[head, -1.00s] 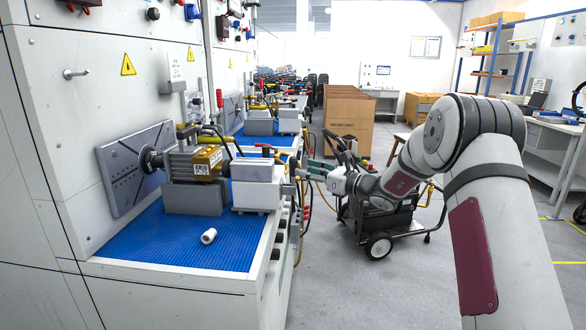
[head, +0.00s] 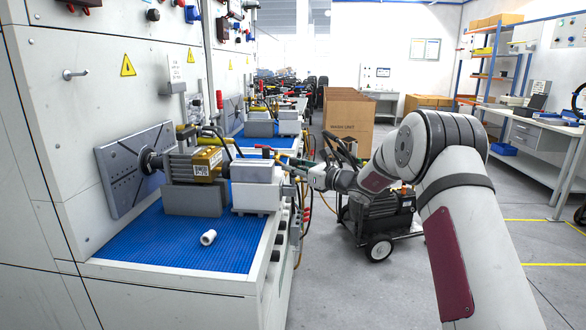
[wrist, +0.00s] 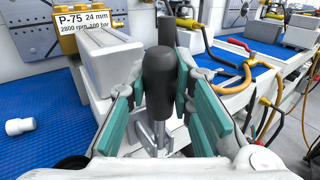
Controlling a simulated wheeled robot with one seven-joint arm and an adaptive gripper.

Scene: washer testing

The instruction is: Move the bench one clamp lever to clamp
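The bench one clamp lever shows in the wrist view as an upright black handle (wrist: 160,85) on a metal shaft. My gripper (wrist: 160,90) is around it, with one teal finger on each side. The fingers look open, with narrow gaps beside the handle; firm contact is not visible. In the head view my gripper (head: 300,168) is at the right end of the white block (head: 256,185) on the bench. The lever is small and partly hidden there.
A white fitting (head: 208,237) lies on the blue bench mat (head: 165,240). Hoses and fittings hang along the bench's right side. A black wheeled cart (head: 382,215) stands close under my arm. Cardboard boxes (head: 348,115) are behind it.

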